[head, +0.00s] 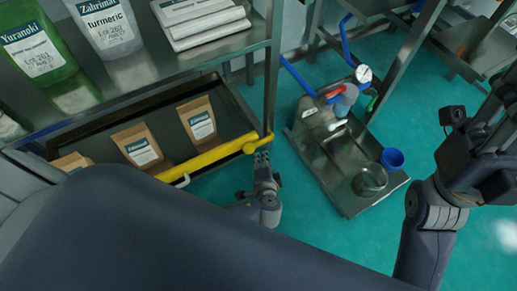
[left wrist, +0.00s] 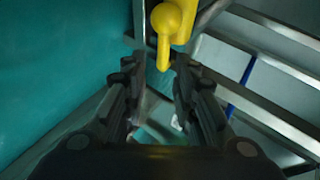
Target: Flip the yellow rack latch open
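The yellow latch (head: 250,146) sits at the right end of a yellow bar (head: 210,157) along the front of the lower rack shelf. In the left wrist view, the latch (left wrist: 167,20) shows a round knob with a short lever pointing down toward the gap between my fingers. My left gripper (head: 262,157) is just below and in front of the latch.
Brown pouches (head: 142,146) stand on the lower shelf behind the bar. Green and silver bags (head: 105,25) and white packs (head: 205,20) sit above. A metal cart (head: 345,200) holds a blue cup (head: 392,158) and a glass bowl (head: 370,181). Teal floor separates rack and cart.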

